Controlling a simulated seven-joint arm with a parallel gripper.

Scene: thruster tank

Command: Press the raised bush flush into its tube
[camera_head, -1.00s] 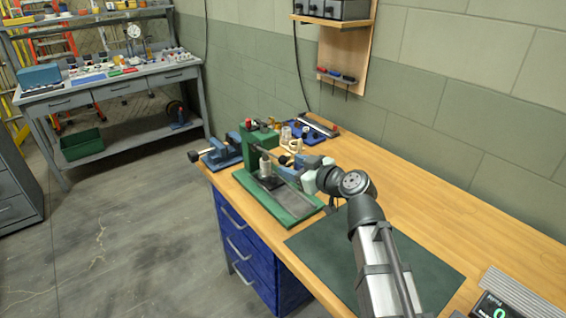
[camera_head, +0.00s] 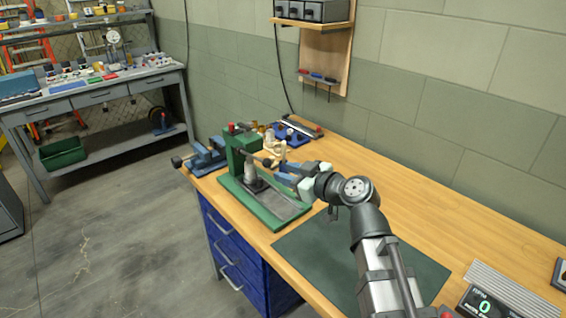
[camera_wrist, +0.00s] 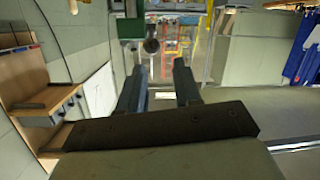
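The green press (camera_head: 240,152) stands at the back left of the wooden bench on a green base (camera_head: 290,222). A pale metal cylinder (camera_head: 251,171), apparently the tube, stands upright under its head. The bush is too small to tell apart from it. My gripper (camera_head: 280,173) is just right of the press, beside its lever with a dark ball knob (camera_head: 267,162). In the wrist view, my gripper (camera_wrist: 161,75) has its two dark fingers well apart with nothing between them. The dark knob (camera_wrist: 152,45) shows beyond the fingertips, next to the green press head (camera_wrist: 130,28).
A blue vise (camera_head: 208,155) sits at the bench's left end. Small brass parts (camera_head: 270,140) and a blue rack (camera_head: 292,133) stand behind the press. A dark green mat (camera_head: 320,252) lies under my arm.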

